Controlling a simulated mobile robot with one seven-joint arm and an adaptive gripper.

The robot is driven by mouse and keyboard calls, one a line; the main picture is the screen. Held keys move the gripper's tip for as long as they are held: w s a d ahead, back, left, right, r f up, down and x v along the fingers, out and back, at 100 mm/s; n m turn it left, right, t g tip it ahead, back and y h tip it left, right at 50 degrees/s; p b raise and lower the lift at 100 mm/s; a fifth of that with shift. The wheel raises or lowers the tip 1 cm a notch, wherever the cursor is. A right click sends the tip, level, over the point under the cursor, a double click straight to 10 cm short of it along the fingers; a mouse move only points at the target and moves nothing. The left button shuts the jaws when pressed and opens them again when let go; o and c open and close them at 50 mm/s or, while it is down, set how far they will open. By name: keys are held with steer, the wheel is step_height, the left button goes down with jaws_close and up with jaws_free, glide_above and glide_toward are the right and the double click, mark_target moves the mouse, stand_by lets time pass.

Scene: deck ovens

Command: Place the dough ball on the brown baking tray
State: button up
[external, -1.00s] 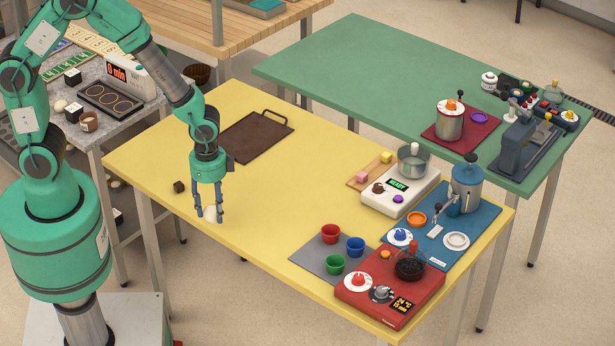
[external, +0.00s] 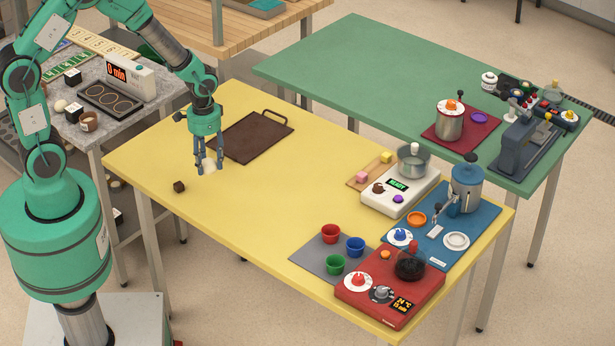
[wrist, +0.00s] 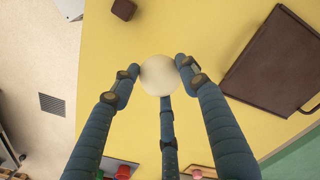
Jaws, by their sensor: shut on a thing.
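The pale dough ball (external: 208,164) is held between the fingers of my gripper (external: 209,168), above the yellow table. In the wrist view the dough ball (wrist: 158,75) sits between the fingertips of my gripper (wrist: 160,78), which is shut on it. The brown baking tray (external: 256,138) lies flat on the yellow table, with a handle at its far right end. The gripper is in front and to the left of the tray in the external view. In the wrist view the tray (wrist: 275,65) is at the right, apart from the ball, and its top surface is bare.
Coloured cups on a grey mat (external: 312,264) and a red appliance (external: 392,299) stand at the front right. The table's middle is clear.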

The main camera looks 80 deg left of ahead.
steer(key=s+a+n, duration=0.1)
steer(key=a, duration=0.2)
steer(key=s+a+n, duration=0.2)
steer(key=a, duration=0.1)
steer(key=s+a+n, duration=0.1)
steer(key=a, duration=0.3)
steer(key=shift+s+a+r+n, duration=0.1)
steer(key=shift+s+r+n, duration=0.1)
steer(key=shift+n, duration=0.2)
steer(key=b, duration=0.3)
glide_above(237, 145)
steer(key=shift+s+d+f, duration=0.25)
steer(key=shift+s+f, duration=0.1)
steer(key=shift+f, duration=0.4)
steer(key=shift+w+a, duration=0.15)
steer(key=shift+w, duration=0.05)
steer(key=shift+w+a+f+b, duration=0.15)
steer(key=shift+f+b, duration=0.3)
steer(key=shift+f, duration=1.35)
